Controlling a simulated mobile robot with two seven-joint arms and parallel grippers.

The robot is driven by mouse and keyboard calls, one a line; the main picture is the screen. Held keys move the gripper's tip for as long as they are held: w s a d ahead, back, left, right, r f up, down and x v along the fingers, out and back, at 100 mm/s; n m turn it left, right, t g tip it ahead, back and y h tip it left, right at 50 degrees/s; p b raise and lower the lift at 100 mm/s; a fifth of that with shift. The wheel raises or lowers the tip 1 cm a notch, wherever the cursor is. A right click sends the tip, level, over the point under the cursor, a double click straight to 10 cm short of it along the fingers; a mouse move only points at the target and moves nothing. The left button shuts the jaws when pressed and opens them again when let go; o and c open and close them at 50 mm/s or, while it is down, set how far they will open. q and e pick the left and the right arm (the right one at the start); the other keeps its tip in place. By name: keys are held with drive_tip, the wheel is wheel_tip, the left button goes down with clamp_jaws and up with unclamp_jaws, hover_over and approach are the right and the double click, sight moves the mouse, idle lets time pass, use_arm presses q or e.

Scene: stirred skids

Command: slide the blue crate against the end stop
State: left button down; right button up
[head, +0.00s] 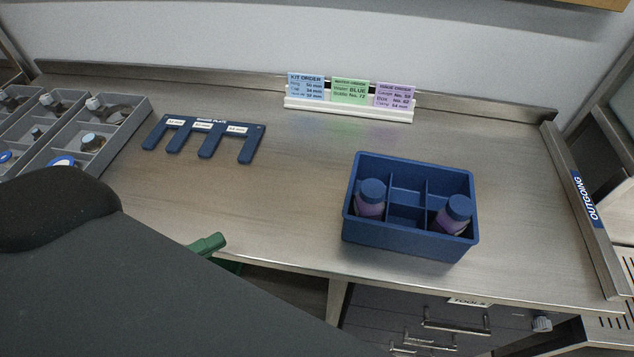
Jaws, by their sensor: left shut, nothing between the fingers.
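The blue crate (408,246) stands upright on the steel bench (290,200), right of the middle and near the front edge. It has several compartments. Two capped bottles with purplish contents stand in it, one at the left (370,198) and one at the right front (453,214). The end stop (590,215), a raised metal bar marked OUTGOING, runs along the bench's right end. A clear gap of bare bench lies between crate and bar. My arm hides the lower left.
A dark blue slotted gauge plate (205,138) lies at the back left. Grey bins (118,140) with bottles and small parts stand at the far left. A white holder (348,107) with three cards stands at the back. Drawers (430,325) are below the front edge.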

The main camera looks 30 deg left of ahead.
drive_tip(key=shift+a, duration=0.1)
use_arm(q)
drive_tip(key=shift+x, duration=2.5)
drive_tip(key=p+x, duration=0.1)
drive_tip(key=x, duration=1.4)
drive_tip(key=shift+w+r+p, duration=0.2)
drive_tip(key=shift+p, duration=0.1)
drive_tip(key=shift+w+d+p, duration=0.25)
drive_tip(key=shift+d+p, duration=0.05)
drive_tip(key=shift+d, duration=0.8)
drive_tip(key=shift+w+d+f, duration=0.15)
drive_tip(key=shift+d, duration=0.6)
use_arm(e)
drive_tip(key=w+r, duration=0.2)
drive_tip(key=r, duration=0.1)
drive_tip(key=shift+d+t, duration=0.2)
drive_tip(key=shift+t, duration=0.1)
